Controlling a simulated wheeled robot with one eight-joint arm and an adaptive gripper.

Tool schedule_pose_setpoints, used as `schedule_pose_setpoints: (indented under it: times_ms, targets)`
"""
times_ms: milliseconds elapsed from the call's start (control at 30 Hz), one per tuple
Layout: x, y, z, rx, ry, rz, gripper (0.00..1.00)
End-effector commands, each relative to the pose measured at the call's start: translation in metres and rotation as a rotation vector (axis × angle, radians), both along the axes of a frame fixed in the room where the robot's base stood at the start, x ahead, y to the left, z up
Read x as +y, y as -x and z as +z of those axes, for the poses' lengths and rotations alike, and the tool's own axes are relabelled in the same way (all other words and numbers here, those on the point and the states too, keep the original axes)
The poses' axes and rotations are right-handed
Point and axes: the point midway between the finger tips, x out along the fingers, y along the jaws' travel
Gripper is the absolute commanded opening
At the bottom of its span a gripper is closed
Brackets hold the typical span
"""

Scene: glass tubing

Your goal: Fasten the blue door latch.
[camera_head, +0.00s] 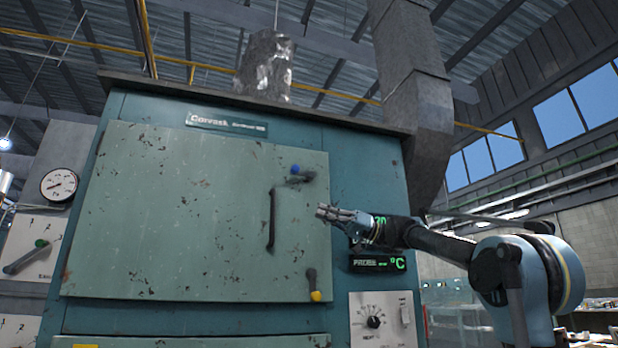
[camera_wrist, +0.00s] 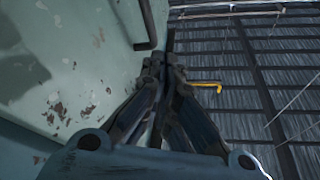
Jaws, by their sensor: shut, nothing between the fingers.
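The blue latch (camera_head: 296,178) is near the upper right corner of the large pale green oven door (camera_head: 180,215). My gripper (camera_head: 321,211) is shut and empty. It is in front of the door's right edge, below and right of the blue latch and apart from it. In the wrist view its fingers (camera_wrist: 165,65) are together, with the door surface on the left. The blue latch cannot be made out in the wrist view.
A dark vertical door handle (camera_head: 271,220) is left of my gripper; its end also shows in the wrist view (camera_wrist: 149,28). A yellow-knobbed latch (camera_head: 313,284) hangs lower right on the door. A green-lit display (camera_head: 378,263) and dial panel (camera_head: 374,322) are on the oven's right side.

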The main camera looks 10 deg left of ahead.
Motion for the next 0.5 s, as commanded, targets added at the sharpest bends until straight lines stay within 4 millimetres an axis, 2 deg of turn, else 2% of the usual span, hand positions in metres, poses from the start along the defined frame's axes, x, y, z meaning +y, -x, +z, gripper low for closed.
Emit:
schedule_pose_setpoints:
  times_ms: [33,100,200,333,500]
  targets:
    - [0.002,-0.010,0.027,-0.019,-0.083,0.006,0.00]
    - [0.000,-0.020,0.060,-0.044,-0.197,0.006,0.00]
    - [-0.004,-0.033,0.097,-0.071,-0.333,-0.001,0.00]
    - [-0.010,-0.044,0.125,-0.092,-0.454,-0.014,0.00]
    - [-0.015,-0.050,0.139,-0.102,-0.517,-0.026,0.00]
